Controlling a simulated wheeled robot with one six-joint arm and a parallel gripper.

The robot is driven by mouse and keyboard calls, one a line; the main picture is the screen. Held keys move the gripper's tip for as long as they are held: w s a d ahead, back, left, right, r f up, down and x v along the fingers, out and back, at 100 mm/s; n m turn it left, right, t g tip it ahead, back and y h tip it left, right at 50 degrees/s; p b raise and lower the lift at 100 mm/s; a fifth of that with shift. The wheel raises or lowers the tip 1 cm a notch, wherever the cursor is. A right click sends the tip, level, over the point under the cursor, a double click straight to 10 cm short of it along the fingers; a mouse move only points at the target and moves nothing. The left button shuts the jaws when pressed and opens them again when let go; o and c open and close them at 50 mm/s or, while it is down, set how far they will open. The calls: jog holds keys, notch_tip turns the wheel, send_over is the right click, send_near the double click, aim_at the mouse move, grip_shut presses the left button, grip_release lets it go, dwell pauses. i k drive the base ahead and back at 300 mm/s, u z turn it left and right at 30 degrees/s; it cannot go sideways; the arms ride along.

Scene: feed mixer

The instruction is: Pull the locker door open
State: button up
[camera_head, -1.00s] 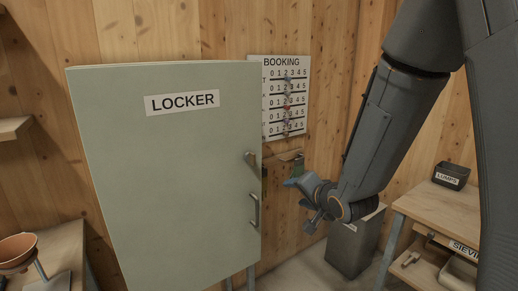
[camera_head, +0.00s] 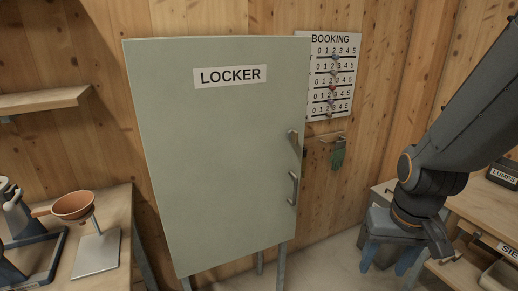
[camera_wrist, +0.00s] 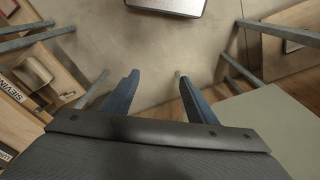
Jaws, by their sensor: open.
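The grey-green locker (camera_head: 220,160) stands at the middle of the head view, and its door looks shut. On the door's right side are a small latch lever (camera_head: 294,141) and, below it, a vertical bar handle (camera_head: 294,188). My gripper (camera_head: 388,262) is right of the locker, lower than the bar handle and apart from it. It points downward. In the wrist view its two blue fingers (camera_wrist: 158,97) are spread with nothing between them. A pale green surface, probably the locker, shows at the lower right there; no handle shows in that view.
A bench with a terracotta bowl (camera_head: 73,205) on a stand is left of the locker, under a wall shelf (camera_head: 43,100). A wooden bench (camera_head: 490,215) stands far right.

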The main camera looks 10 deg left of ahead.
aim_at(215, 115)
jog(key=k, duration=1.3)
jog(key=z, duration=0.3)
jog(key=i, duration=0.9)
jog(key=u, duration=0.3)
